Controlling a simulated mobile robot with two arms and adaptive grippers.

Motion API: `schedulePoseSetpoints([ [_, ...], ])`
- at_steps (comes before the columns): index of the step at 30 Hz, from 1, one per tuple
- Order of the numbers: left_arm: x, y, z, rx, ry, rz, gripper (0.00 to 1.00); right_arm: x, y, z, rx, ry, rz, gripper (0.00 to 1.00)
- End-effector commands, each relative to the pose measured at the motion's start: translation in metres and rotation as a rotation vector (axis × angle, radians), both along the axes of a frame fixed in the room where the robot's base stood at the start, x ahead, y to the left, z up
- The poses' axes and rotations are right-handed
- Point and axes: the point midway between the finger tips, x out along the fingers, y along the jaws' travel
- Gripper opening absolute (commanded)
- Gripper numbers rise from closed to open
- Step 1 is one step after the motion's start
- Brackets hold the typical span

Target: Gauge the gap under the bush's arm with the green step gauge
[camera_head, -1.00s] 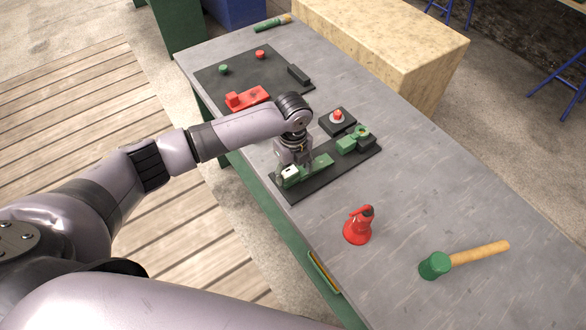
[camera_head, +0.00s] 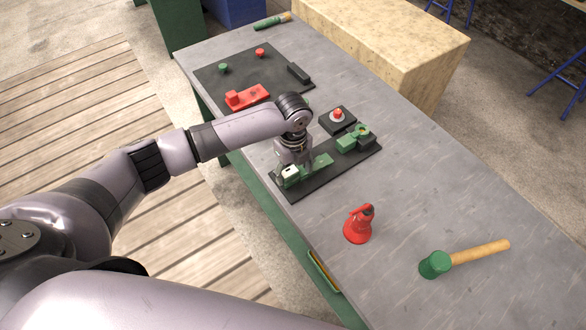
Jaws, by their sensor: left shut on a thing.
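The green step gauge (camera_head: 322,161) is a long green bar with a white-marked end, low over the left part of a dark plate (camera_head: 310,186). My left gripper (camera_head: 293,168) points down and is shut on it; the fingers hide part of the bar. At the right end of the same plate is a small green assembly with a curved, hooked top, which looks like the bush and its arm (camera_head: 361,131). The gauge's right end is a little short of this assembly. The gap under the arm is too small to make out. My right gripper is not in view.
A dark mat (camera_head: 222,83) with a red stepped block (camera_head: 248,98) lies at the far left. A dark box with a red button (camera_head: 338,115) stands behind the plate.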

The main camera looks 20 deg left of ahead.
Motion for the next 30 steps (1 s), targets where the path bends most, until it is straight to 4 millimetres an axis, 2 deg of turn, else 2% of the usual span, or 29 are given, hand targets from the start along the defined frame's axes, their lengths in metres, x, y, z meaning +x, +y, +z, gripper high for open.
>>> schedulePoseSetpoints([
  [30, 0.017, -0.014, 0.000, 0.000, 0.000, 0.000, 0.31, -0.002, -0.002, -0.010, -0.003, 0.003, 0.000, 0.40],
])
